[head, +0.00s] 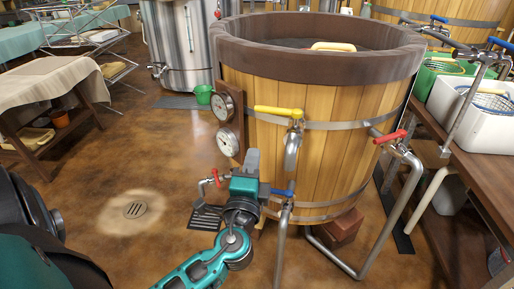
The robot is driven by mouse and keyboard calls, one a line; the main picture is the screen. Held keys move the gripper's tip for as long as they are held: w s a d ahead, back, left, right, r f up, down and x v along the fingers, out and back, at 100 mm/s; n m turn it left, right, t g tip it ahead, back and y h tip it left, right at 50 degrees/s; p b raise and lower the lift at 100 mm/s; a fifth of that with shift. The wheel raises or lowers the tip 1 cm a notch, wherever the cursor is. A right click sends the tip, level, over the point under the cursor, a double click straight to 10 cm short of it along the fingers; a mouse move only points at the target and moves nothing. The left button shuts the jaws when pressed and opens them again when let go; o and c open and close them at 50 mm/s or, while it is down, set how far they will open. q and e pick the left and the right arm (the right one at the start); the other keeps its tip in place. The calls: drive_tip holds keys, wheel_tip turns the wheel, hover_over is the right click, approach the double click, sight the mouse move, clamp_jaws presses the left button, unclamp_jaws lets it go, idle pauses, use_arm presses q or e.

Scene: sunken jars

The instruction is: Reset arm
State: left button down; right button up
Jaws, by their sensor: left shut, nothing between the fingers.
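My left gripper (252,160) is in front of the lower side of a large wooden vat (330,155). Its grey fingers point up and away from me and look shut, with nothing seen between them. The teal wrist is close to a small valve with a blue handle (283,192) and one with a red handle (217,178); I cannot tell whether it touches them. My right gripper is not in view.
Pipes and a yellow-handled valve (278,112) stick out from the vat, beside two gauges (223,105). A bench with a white crate (470,125) is at right. A cloth-covered table (48,85) is at left. Open floor with a drain (135,210) lies between.

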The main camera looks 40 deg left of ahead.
use_arm(q)
drive_tip(key=shift+s+d, duration=0.15)
drive_tip(key=shift+s, duration=0.2)
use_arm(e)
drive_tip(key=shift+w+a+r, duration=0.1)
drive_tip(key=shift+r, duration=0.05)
use_arm(q)
drive_tip(key=shift+f, duration=0.1)
drive_tip(key=s+d+f+n+g+h, duration=0.3)
drive_tip(key=s+d+f+n+h, duration=0.2)
drive_tip(key=d+f+h, duration=0.3)
drive_tip(key=s+d+f+n+g+h, duration=0.4)
drive_tip(key=s+d+f+n+h, duration=0.1)
drive_tip(key=d+f, duration=0.5)
drive_tip(key=s+a+r+y+p, duration=0.1)
drive_tip(key=a+r+p, duration=0.3)
drive_tip(key=r+p, duration=0.7)
drive_tip(key=p, duration=0.5)
drive_tip(key=shift+s+a+r+p, duration=0.2)
drive_tip(key=shift+a+p, duration=0.1)
drive_tip(key=shift+p, duration=0.1)
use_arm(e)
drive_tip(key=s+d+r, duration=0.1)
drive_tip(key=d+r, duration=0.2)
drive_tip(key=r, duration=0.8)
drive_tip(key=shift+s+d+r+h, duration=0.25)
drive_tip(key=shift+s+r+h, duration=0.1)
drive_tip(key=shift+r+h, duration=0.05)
